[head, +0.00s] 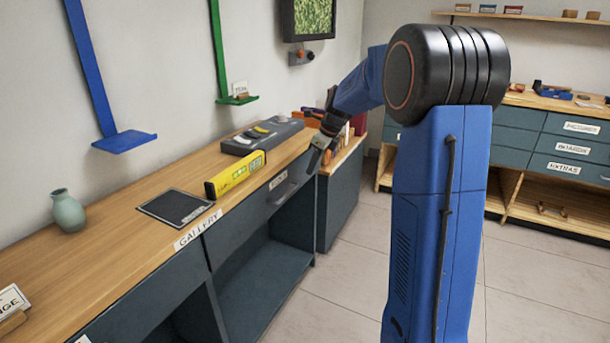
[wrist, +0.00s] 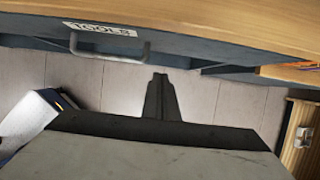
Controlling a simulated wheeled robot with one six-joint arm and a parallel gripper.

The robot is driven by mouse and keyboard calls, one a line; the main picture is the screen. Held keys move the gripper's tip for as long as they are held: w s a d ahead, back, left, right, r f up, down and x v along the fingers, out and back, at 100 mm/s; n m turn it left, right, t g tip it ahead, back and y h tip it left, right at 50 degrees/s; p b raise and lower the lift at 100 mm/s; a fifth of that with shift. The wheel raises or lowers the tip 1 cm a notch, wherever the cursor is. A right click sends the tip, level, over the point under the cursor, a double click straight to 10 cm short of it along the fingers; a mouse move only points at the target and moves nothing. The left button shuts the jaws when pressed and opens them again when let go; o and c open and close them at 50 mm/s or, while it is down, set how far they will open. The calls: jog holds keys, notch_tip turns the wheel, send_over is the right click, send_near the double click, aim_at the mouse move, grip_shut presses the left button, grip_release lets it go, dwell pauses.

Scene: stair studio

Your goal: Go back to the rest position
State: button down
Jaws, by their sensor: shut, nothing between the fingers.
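My gripper (head: 315,158) is at the end of my blue arm, just off the front edge of the wooden counter (head: 110,235) near its far end. It points down in the head view. In the wrist view my gripper (wrist: 159,82) shows as dark fingers closed together with nothing between them. Behind them are the floor and the front of a drawer with a handle (wrist: 110,50) and a label reading TOOLS (wrist: 100,29).
Blue (head: 124,141) and green (head: 237,100) brackets hang on the wall. Drawers (head: 570,150) stand at right. The tiled floor (head: 330,290) is clear.

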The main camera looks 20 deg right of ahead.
jog(key=v, duration=0.6)
jog(key=shift+s, duration=0.25)
jog(key=s+a+r+n+h, duration=0.1)
jog(key=s+a+n, duration=0.35)
jog(key=s, duration=0.35)
jog(key=s+a+r+n, duration=0.1)
jog(key=s+a+n, duration=0.2)
jog(key=s+n, duration=0.3)
jog(key=s+a+n+h, duration=0.1)
jog(key=s+a+n, duration=0.25)
jog(key=s, duration=0.55)
jog(key=s+a+f+n, duration=0.1)
jog(key=s+f+n, duration=0.3)
jog(key=s+n, duration=0.3)
jog(key=s+a+f+n+t, duration=0.1)
jog(key=s+f+n, duration=0.3)
jog(key=s+n, duration=0.3)
jog(key=shift+s+h, duration=0.4)
jog(key=shift+s, duration=2.35)
jog(key=shift+a, duration=0.1)
